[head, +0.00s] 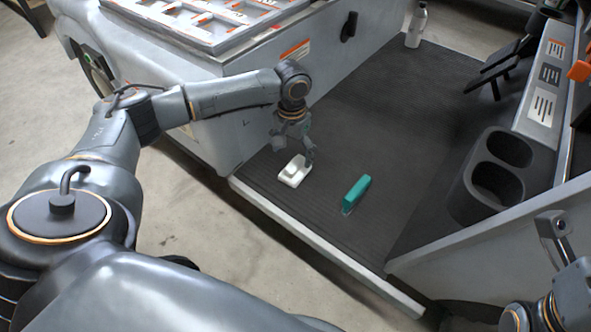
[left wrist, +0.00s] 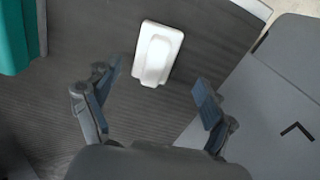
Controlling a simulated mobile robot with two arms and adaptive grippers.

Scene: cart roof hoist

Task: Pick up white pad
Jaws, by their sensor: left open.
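The white pad (head: 293,171) lies on the dark ribbed floor of the cart, near its light front edge. It has a raised middle part. My left gripper (head: 292,150) is just above and behind it, pointing down. In the left wrist view the white pad (left wrist: 157,53) lies ahead of the open fingers (left wrist: 150,103), roughly centred between them and not held. My right arm shows in part at the lower right of the head view; its fingers cannot be made out.
A console with two cup holders (head: 500,150) is at the right. A bottle (head: 416,27) stands at the back. A grey side wall (head: 225,120) rises left of the pad. The middle floor is clear.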

